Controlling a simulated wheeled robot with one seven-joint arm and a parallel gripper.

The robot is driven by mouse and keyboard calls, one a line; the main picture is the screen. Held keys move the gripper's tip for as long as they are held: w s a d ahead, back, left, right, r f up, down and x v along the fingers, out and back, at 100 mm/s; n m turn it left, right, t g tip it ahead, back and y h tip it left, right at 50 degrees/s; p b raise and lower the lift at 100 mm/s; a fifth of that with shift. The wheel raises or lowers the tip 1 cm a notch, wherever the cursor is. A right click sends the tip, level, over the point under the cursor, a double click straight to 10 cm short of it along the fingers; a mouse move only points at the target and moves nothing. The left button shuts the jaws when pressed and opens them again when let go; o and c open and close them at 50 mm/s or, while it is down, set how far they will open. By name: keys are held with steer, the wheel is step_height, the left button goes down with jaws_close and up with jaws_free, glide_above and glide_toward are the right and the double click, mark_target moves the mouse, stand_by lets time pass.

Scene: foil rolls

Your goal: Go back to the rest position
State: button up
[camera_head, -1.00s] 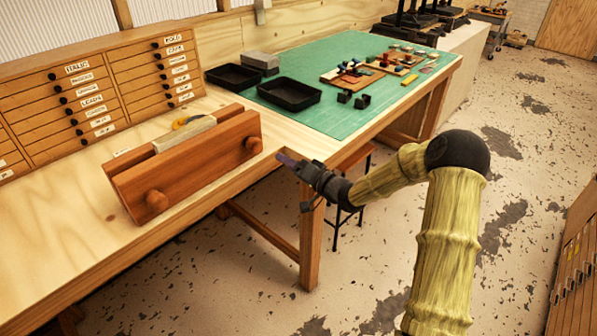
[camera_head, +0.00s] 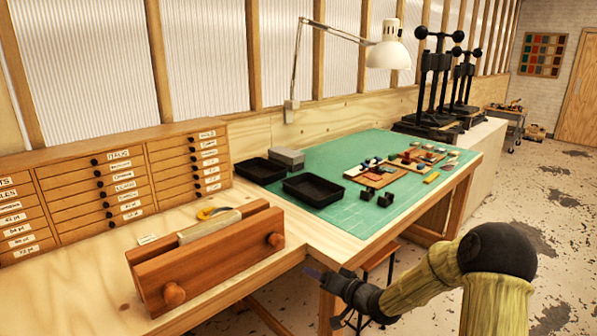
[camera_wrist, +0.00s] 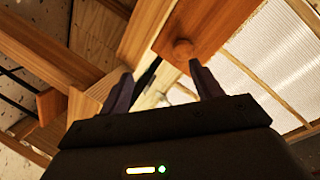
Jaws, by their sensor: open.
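My gripper (camera_head: 318,275) is in front of the workbench's front edge, just right of the wooden finishing press (camera_head: 215,258), and it holds nothing that I can see. In the wrist view my gripper (camera_wrist: 160,88) shows two dark fingers spread apart with nothing between them. Beyond the fingertips the wrist view shows the wooden press with its round knob (camera_wrist: 184,50) and the bench's edge. The press stands on the bench with a pale bound piece (camera_head: 209,227) between its boards. A yellow-and-grey ring-shaped thing (camera_head: 212,213) lies behind it.
A drawer cabinet (camera_head: 120,180) stands at the back left. Black trays (camera_head: 314,189) and small coloured items (camera_head: 372,175) are on the green mat (camera_head: 345,215). A lamp (camera_head: 388,52) and black presses (camera_head: 440,90) stand behind. The floor at right is open.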

steer(key=s+d+r+g+h+p, duration=0.1)
steer(key=s+d+r+g+h, duration=0.1)
steer(key=s, duration=0.8)
steer(key=s+d+r+g+h+p, duration=0.2)
steer(key=s+d+g+h, duration=0.1)
steer(key=s, duration=0.6)
steer(key=s+d+r+n+g+h+p, duration=0.1)
steer(key=s+d+r+g+h+p, duration=0.1)
steer(key=s, duration=0.8)
steer(key=d+g+h, duration=0.1)
steer(key=g+h, duration=0.1)
steer(key=shift+s+d+r+h, duration=0.15)
steer(key=shift+s+r+h, duration=0.15)
steer(key=shift+h, duration=0.1)
